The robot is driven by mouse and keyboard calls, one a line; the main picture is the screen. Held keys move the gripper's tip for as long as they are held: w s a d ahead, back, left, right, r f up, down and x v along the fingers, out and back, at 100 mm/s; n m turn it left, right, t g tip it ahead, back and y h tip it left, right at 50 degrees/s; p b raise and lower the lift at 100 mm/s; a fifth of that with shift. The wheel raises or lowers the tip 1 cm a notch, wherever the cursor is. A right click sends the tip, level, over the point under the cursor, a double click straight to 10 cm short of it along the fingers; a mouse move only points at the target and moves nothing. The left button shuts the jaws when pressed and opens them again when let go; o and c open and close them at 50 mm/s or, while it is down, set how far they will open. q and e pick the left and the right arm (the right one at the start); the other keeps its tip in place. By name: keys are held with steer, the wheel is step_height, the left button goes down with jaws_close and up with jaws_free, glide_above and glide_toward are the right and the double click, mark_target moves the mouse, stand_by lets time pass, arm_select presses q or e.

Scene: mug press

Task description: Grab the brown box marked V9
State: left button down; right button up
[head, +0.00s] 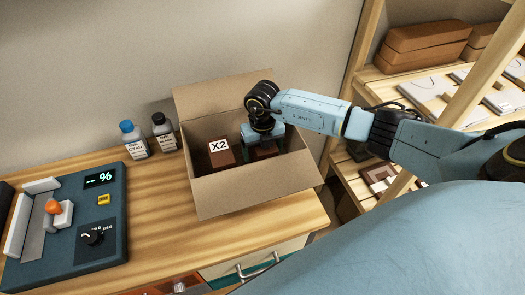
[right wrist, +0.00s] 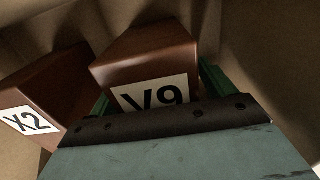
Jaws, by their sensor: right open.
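The brown box marked V9 (right wrist: 150,58) stands inside an open cardboard box and fills the middle of the right wrist view. In the head view only a little of it (head: 264,149) shows below my right gripper (head: 262,137). My right gripper (right wrist: 152,90) is open and reaches down into the carton, with its green fingers on either side of the V9 box. I cannot tell whether the fingers touch it. A second brown box marked X2 (head: 222,153) stands just left of it and also shows in the right wrist view (right wrist: 48,95). My left gripper is not in view.
The cardboard box (head: 250,186) stands on the wooden counter (head: 165,225), its walls close around the gripper. Two bottles, one blue-capped (head: 133,140) and one black-capped (head: 163,132), stand left of it. A teal press device (head: 70,235) is farther left. Wooden shelves (head: 480,70) are at right.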

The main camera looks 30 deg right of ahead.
steer(key=c, duration=1.2)
steer(key=shift+c, duration=0.2)
steer(key=shift+r, duration=0.15)
